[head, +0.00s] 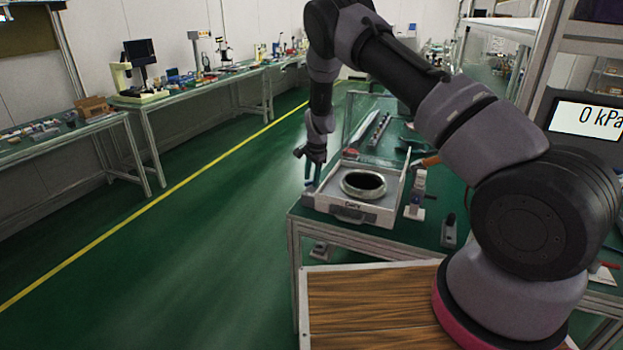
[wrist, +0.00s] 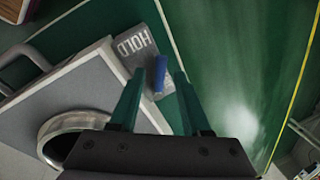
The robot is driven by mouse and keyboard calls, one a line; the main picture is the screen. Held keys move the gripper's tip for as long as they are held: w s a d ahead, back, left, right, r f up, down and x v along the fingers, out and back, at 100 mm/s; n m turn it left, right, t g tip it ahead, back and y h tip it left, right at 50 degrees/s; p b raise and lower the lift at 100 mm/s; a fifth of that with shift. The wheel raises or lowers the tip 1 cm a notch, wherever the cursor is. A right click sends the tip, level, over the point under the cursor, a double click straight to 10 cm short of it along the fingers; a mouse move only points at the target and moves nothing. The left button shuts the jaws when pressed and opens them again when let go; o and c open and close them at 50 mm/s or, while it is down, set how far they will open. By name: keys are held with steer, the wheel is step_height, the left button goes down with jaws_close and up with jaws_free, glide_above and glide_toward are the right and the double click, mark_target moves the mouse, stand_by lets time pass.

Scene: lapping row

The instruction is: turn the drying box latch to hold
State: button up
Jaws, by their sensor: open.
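The drying box appears to be the pale box with a round metal-rimmed opening, on the green bench in the head view (head: 385,215); its corner also fills the left of the wrist view (wrist: 85,85). Beside that corner is a grey plate marked HOLD (wrist: 130,45). A blue latch lever (wrist: 160,72) stands at the plate's edge. My gripper (wrist: 159,78) is open, with one teal finger on each side of the lever in the picture. I cannot tell whether either touches it. In the head view my gripper (head: 310,180) hangs by the box's left side, and the latch is not distinguishable.
Small fixtures (head: 415,195) stand right of the box, and a rail of parts (head: 378,130) lies behind it. A wooden-topped surface (head: 370,300) is in front. The green floor (head: 190,230) left of the bench is clear. A display (head: 590,119) reads 0 kPa.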

steer(key=shift+f, duration=0.15)
jaws_close()
steer(key=shift+d, duration=0.1)
steer(key=shift+s+d+n+g+y, duration=0.1)
steer(key=shift+d+n+g+y, duration=0.1)
steer(key=shift+n, duration=0.75)
steer(key=shift+s+d+n+g+y, duration=0.1)
steer(key=shift+s+d+n, duration=0.1)
steer(key=shift+n, duration=0.7)
steer(key=shift+s+d+n+g+y, duration=0.1)
steer(key=shift+d+n, duration=0.1)
steer(key=shift+n, duration=0.75)
jaws_free()
steer(key=shift+d, duration=0.1)
